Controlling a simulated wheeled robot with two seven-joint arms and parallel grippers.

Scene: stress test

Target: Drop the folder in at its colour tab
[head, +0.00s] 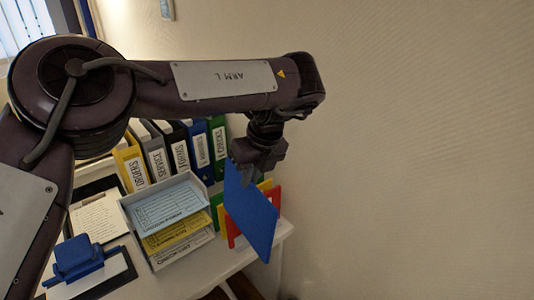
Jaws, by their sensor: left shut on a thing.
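My left gripper (243,166) is shut on the top of a blue folder (252,212). The folder hangs tilted, its lower end down to the right. It is in front of a group of coloured pieces at the right end of the desk, with red (277,196), yellow (265,185) and green (215,203) parts showing at its sides. The folder hides most of this group, so I cannot tell whether it touches it or whether a blue tab is there. My right gripper is not in view.
Several labelled binders (179,150) stand along the back of the desk (213,268). A paper tray stack (172,222) stands left of the folder. A blue desk tool (78,260) and a paper sheet (97,215) lie further left. A bare wall (420,140) fills the right.

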